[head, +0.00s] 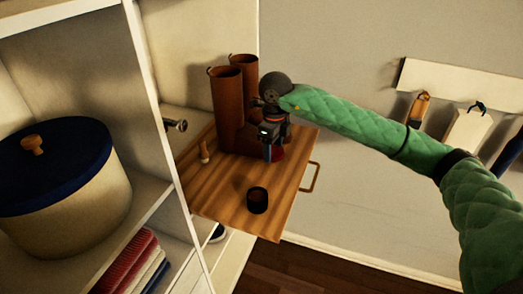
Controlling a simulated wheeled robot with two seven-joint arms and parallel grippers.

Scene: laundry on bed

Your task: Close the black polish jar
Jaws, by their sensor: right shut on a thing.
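A small black jar (258,201) stands upright near the front of the wooden pull-out board (222,208). Its top looks dark and open, though the shade makes this hard to be sure of. My right gripper (272,153) is over the board, behind and a little right of the jar and apart from it. It points down and is shut on a small dark red thing (280,153), mostly hidden by the fingers. I cannot tell whether this thing is a lid, or whether it touches the board. My left gripper is not in view.
Tall brown boots (227,104) stand close behind my right gripper. A small wooden-handled item (204,151) is at the board's left. A handle (311,177) is on its right edge. A shelf with a blue-lidded box (60,205) fills the left. Board around the jar is clear.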

